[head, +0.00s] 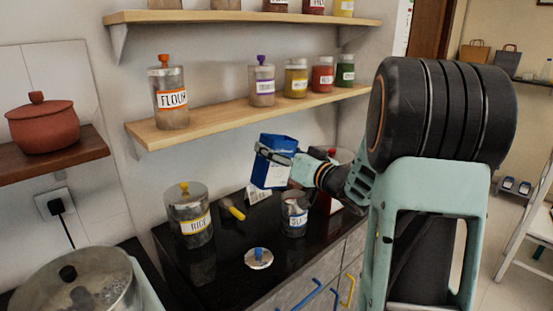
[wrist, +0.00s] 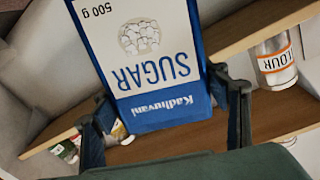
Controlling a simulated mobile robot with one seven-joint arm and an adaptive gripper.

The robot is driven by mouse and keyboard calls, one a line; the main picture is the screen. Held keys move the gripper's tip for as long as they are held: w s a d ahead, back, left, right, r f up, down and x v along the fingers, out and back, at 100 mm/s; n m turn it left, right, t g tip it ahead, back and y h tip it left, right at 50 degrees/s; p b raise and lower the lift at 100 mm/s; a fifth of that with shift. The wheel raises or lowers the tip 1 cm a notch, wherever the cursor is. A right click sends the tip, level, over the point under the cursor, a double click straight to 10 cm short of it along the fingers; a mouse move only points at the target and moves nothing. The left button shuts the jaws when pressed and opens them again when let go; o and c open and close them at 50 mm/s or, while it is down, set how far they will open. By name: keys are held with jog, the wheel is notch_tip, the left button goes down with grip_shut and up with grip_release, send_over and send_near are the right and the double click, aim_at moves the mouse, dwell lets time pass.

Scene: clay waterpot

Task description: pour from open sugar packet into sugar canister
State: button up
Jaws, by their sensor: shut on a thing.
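The blue and white sugar packet (head: 273,163) is held above the dark counter, slightly tilted, behind and to the left of the sugar canister in the head view. Its opening is not clear to me. In the wrist view the packet (wrist: 150,50) sits between both fingers, its printing upside down. My gripper (head: 268,152) is shut on it. The sugar canister (head: 294,215), clear with a partly readable "SU" label, stands upright and lidless on the counter below my gripper. A round lid with a blue knob (head: 258,258) lies on the counter in front.
A rice canister (head: 189,222) and a yellow-handled utensil (head: 233,210) are left of the sugar canister. A red container (head: 324,200) is partly hidden behind my arm. Wooden shelves (head: 210,124) with jars hang above. A metal pot (head: 75,285) is front left.

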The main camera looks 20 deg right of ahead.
jog(key=shift+r+p, duration=0.45)
jog(key=shift+p, duration=0.05)
jog(key=p, duration=0.2)
jog(key=shift+w+p, duration=0.1)
jog(key=shift+p, duration=0.3)
jog(key=p, duration=0.2)
jog(key=shift+p, duration=0.3)
jog(key=shift+f+p, duration=0.35)
jog(key=shift+p, duration=0.3)
jog(key=shift+d+n+b, duration=0.1)
jog(key=shift+n+b, duration=0.6)
jog(key=shift+b, duration=0.05)
jog(key=shift+d+r+n+b, duration=0.25)
jog(key=shift+n+b, duration=0.2)
jog(key=shift+n, duration=0.25)
jog(key=shift+r, duration=0.2)
